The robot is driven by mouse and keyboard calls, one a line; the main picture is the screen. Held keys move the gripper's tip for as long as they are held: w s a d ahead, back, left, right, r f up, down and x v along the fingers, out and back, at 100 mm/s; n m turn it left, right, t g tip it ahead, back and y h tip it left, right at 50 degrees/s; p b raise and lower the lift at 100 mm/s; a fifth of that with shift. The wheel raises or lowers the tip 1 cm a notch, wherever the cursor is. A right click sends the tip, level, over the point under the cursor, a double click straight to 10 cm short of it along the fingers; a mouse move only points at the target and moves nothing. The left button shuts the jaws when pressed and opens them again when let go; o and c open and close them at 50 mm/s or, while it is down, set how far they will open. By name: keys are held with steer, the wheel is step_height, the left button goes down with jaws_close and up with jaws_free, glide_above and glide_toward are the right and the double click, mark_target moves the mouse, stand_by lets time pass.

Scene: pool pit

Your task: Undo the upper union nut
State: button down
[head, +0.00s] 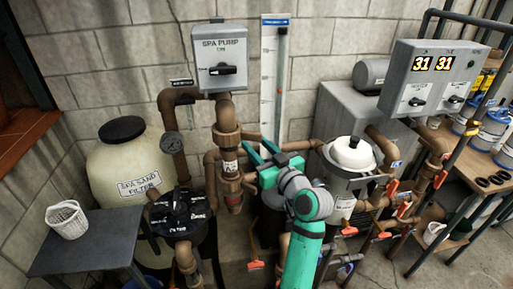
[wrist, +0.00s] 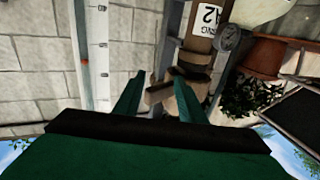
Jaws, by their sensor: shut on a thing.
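In the head view, brown pipework stands below the grey spa pump box, with a thick union collar (head: 227,136) high on the vertical pipe and another collar (head: 234,203) lower down. My gripper (head: 259,152) is just right of this pipe, its teal fingers pointing up and away. In the wrist view, the fingers of my gripper (wrist: 158,90) are on either side of a brown ribbed fitting (wrist: 160,94), shut on it. The fitting is partly hidden by the fingers. I cannot tell for certain which union nut it is. A labelled brown pipe (wrist: 203,28) runs beside it.
The spa pump box (head: 220,60) hangs above the pipes. A sand filter (head: 125,165) and a black valve top (head: 181,210) stand to the left. A white-lidded pot (head: 352,158) is close on the right. A tall white gauge board (head: 273,80) stands behind.

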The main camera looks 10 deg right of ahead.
steer(key=shift+w+a+f, duration=0.25)
steer(key=shift+w+f, duration=0.15)
steer(key=shift+w, duration=0.15)
steer(key=c, duration=1.7)
jaws_free()
steer(key=shift+w, duration=0.1)
steer(key=shift+c, duration=0.2)
steer(key=shift+d, duration=0.1)
steer(key=v, duration=1)
steer(key=shift+d+r, duration=0.2)
steer(key=shift+r, duration=0.05)
steer(key=shift+c, duration=0.3)
steer(key=shift+v, duration=0.8)
steer(key=shift+a, duration=0.1)
